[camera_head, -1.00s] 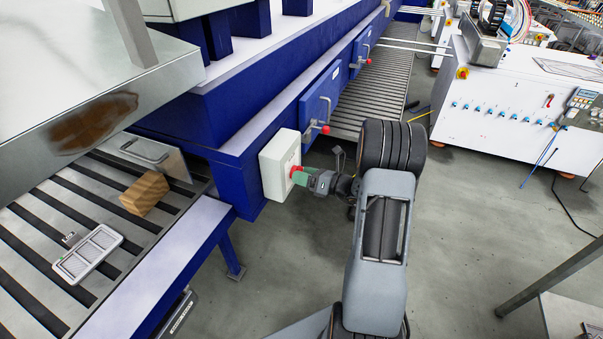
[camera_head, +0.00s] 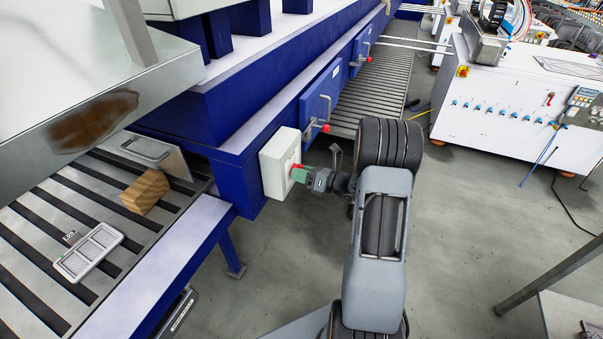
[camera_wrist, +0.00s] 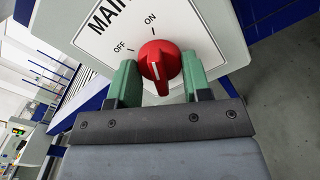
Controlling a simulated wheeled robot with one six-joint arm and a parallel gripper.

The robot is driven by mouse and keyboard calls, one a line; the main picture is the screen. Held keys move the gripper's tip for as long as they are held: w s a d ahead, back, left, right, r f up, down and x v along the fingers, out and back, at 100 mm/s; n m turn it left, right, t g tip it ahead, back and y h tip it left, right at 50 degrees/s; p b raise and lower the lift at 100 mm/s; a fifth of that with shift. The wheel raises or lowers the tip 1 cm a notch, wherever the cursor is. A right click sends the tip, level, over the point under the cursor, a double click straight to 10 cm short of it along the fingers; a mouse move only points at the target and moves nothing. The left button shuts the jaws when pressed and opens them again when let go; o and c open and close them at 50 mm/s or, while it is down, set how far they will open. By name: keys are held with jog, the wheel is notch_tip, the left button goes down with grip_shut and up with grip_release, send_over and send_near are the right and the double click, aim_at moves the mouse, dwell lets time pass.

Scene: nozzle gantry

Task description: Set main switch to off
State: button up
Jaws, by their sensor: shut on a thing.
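The main switch is a red rotary knob (camera_wrist: 160,58) on a pale box. Its label plate (camera_wrist: 108,28) reads "MAIN", partly cut off, with "OFF" and "ON" marks beside the knob. A short white line shows on the knob's face; I cannot tell for sure which mark it points to. My gripper (camera_wrist: 160,70) is shut on the knob, with one green finger on each side. In the head view, the switch box (camera_head: 277,165) is on the blue machine's corner, and my gripper (camera_head: 299,174) reaches it from the right, mostly covering the red knob.
A conveyor on the left holds a brown block (camera_head: 145,191) and a grey framed part (camera_head: 88,252). Blue doors with handles (camera_head: 319,100) line the machine behind the switch box. A white cabinet (camera_head: 510,105) stands at the right. The floor between is mostly open.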

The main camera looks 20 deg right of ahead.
jog(key=shift+f+b, duration=0.1)
jog(key=shift+b, duration=0.25)
jog(key=shift+f+n+b, duration=0.15)
jog(key=shift+n+b, duration=1)
jog(key=shift+n, duration=0.05)
jog(key=n+b, duration=0.4)
jog(key=b, duration=0.1)
jog(key=n+b, duration=0.3)
jog(key=b, duration=0.1)
jog(key=shift+r+n+b, duration=0.2)
jog(key=shift+n+b, duration=0.9)
jog(key=shift+n, duration=0.1)
jog(key=shift+w, duration=0.1)
jog(key=o, duration=0.9)
